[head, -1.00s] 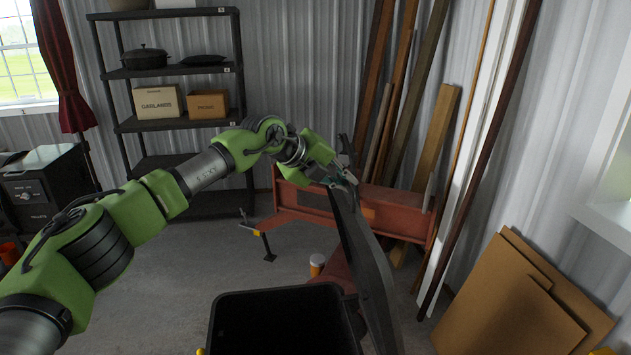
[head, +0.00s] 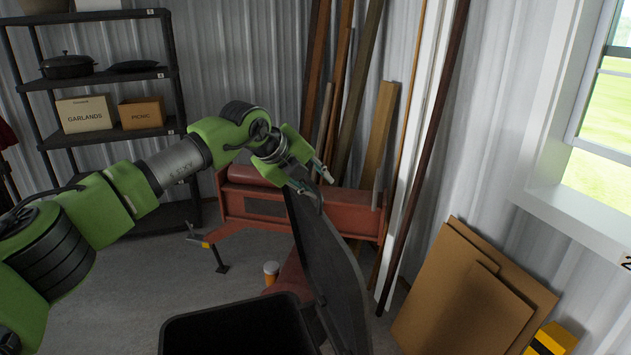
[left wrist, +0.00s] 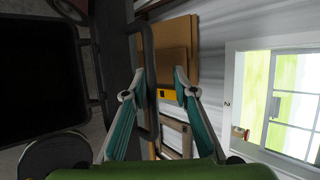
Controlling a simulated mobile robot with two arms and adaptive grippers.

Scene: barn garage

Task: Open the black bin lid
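The black bin (head: 170,335) stands at the bottom of the head view, its dark inside showing. Its black lid (head: 335,275) is raised at the bin's right side, with the broad inner face visible. My left gripper (head: 322,182) is at the lid's upper edge. In the left wrist view, its two teal fingers (left wrist: 160,73) are spread apart, beside the lid (left wrist: 118,70) and around one side of the dark loop-shaped handle on its edge. Contact is unclear. The bin's opening (left wrist: 40,75) shows at the left there. My right gripper is out of view.
A red machine (head: 265,205) and leaning wood planks (head: 380,130) stand behind the lid. Cardboard sheets (head: 470,300) lean on the right wall near a yellow-and-black box (head: 552,340). A black shelf (head: 110,140) stands back left. Floor left of the bin is clear.

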